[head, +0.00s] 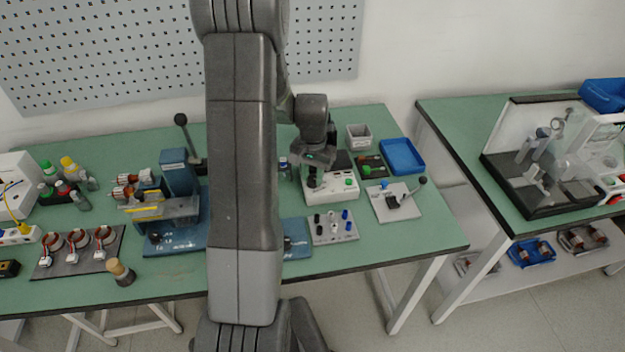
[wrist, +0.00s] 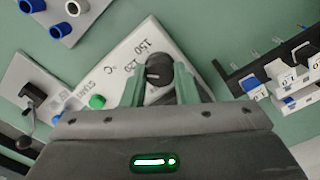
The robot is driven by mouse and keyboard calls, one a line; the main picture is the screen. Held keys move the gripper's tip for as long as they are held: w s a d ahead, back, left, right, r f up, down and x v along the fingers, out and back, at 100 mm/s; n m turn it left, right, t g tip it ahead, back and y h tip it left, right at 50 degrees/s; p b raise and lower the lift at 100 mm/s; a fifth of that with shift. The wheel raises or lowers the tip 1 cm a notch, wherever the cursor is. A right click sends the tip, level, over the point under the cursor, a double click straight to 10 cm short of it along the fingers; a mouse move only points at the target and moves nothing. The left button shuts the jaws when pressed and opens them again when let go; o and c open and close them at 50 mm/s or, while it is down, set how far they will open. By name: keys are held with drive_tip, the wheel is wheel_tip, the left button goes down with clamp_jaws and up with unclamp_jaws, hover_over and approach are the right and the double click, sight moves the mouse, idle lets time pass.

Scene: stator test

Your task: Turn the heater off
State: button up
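The heater (head: 341,193) is a white box on the green table in the head view, with a green button on top. In the wrist view its white face (wrist: 118,72) shows the marks 120, 150, °C and START. A round black knob (wrist: 158,73) sits beside the numbers, and a green button (wrist: 97,102) is next to START. My gripper (wrist: 163,84) is over the heater, its two green-grey fingers on either side of the knob. Whether they press on it is unclear. In the head view my gripper (head: 313,176) hides part of the heater.
A grey plate with blue and black pegs (head: 334,227) is in front of the heater. A lever plate (head: 396,203) is to its right. A blue tray (head: 402,156) and a grey bin (head: 358,136) stand behind. A dark rack (wrist: 262,72) is close on the right in the wrist view.

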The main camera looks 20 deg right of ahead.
sight(313, 178)
drive_tip(key=shift+c, duration=0.7)
drive_tip(key=n, duration=0.6)
drive_tip(key=shift+b, duration=0.4)
drive_tip(key=n, duration=0.4)
drive_tip(key=shift+n, duration=0.3)
drive_tip(key=n, duration=0.3)
drive_tip(key=shift+b, duration=0.35)
drive_tip(key=o, duration=0.7)
drive_tip(key=shift+o, duration=0.2)
wheel_tip(313, 178, up, 6)
drive_tip(key=p, duration=0.4)
drive_tip(key=shift+r, duration=0.1)
